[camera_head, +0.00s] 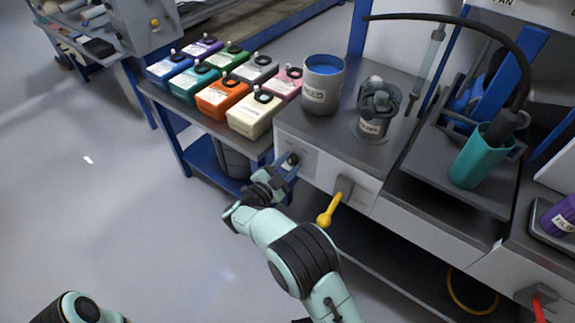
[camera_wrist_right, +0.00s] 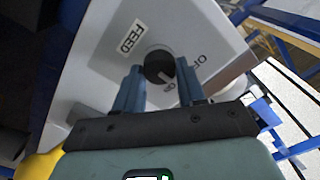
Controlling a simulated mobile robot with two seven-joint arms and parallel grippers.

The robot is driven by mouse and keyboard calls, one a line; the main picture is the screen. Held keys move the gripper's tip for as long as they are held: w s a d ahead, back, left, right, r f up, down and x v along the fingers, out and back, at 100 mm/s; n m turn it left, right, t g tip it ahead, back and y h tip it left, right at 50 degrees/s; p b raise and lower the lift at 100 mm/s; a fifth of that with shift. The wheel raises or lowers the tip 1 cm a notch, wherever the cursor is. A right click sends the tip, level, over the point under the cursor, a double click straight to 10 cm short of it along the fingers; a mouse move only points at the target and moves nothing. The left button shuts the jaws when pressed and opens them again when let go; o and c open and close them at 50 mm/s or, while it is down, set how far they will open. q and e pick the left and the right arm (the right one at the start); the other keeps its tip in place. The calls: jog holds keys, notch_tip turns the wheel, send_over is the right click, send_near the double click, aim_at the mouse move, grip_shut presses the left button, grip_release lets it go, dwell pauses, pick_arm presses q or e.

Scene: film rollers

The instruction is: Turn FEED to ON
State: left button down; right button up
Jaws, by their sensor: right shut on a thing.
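The FEED knob (camera_wrist_right: 158,66) is a round black dial with a white mark, on a pale grey panel. The FEED label (camera_wrist_right: 132,36) is beside it. An OFF label (camera_wrist_right: 198,64) shows to the right; another label below the knob is partly hidden by a finger. The white mark points down and right in the right wrist view, roughly toward that hidden label. My right gripper (camera_wrist_right: 158,88) is shut on the knob, one finger on each side. In the head view my right gripper (camera_head: 284,169) is at the cabinet's left front panel. My left gripper is out of view.
A yellow-handled lever (camera_head: 329,211) sticks out of the cabinet front beside my right arm. A grey FEED pot (camera_head: 322,94) and a clear vessel (camera_head: 376,115) stand on top. Several coloured bottles (camera_head: 222,98) fill the left bench. Floor at left is clear.

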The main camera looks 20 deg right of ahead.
jog(key=m, duration=0.2)
jog(key=shift+f+m, duration=0.1)
jog(key=shift+m, duration=0.2)
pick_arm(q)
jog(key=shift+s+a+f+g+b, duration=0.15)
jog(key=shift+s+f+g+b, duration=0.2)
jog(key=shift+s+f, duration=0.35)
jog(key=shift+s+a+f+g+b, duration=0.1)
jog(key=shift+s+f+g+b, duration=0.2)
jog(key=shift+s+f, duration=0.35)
pick_arm(e)
jog(key=shift+m, duration=1.6)
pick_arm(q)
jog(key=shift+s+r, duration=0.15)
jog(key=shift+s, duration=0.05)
pick_arm(e)
jog(key=o, duration=1.1)
jog(key=shift+a, duration=0.1)
jog(key=shift+c, duration=0.2)
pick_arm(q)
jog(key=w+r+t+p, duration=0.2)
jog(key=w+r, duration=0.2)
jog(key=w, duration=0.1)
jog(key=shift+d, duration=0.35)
pick_arm(e)
jog(key=v, duration=1.3)
jog(key=shift+s, duration=0.2)
